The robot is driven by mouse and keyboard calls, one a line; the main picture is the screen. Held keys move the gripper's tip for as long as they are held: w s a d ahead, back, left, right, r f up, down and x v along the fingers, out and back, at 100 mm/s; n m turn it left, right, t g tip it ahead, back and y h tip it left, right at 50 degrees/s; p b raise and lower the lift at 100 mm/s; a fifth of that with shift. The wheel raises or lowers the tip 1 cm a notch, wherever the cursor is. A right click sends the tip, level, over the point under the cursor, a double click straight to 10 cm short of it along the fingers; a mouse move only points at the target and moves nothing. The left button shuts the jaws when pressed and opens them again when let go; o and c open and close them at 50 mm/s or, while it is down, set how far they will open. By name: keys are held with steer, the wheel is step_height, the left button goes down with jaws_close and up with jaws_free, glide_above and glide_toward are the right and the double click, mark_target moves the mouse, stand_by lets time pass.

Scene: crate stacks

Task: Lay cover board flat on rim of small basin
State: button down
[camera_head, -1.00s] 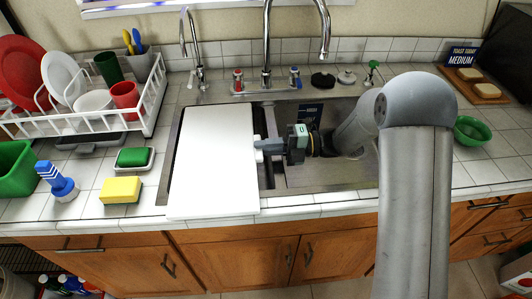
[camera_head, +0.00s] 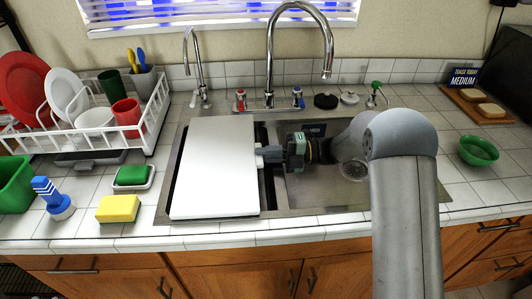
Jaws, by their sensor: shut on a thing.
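The white cover board (camera_head: 213,170) lies level or nearly level over the left, small basin (camera_head: 180,148) of the sink. It hides most of that basin; a dark strip shows along its left side and another along its right. Whether its underside touches the rim cannot be told. My gripper (camera_head: 262,155) is at the middle of the board's right edge, shut on it. My arm reaches in from the right across the larger basin (camera_head: 340,195).
A tall faucet (camera_head: 270,60) and a thin tap (camera_head: 187,65) stand behind the sink. A dish rack (camera_head: 150,120), yellow sponge (camera_head: 118,208), green sponge (camera_head: 132,175) and blue brush (camera_head: 55,195) are at left. A green bowl (camera_head: 478,150) stands at right.

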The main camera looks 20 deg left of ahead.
steer(key=c, duration=1.3)
jaws_free()
steer(key=shift+f, duration=0.15)
steer(key=shift+d, duration=0.15)
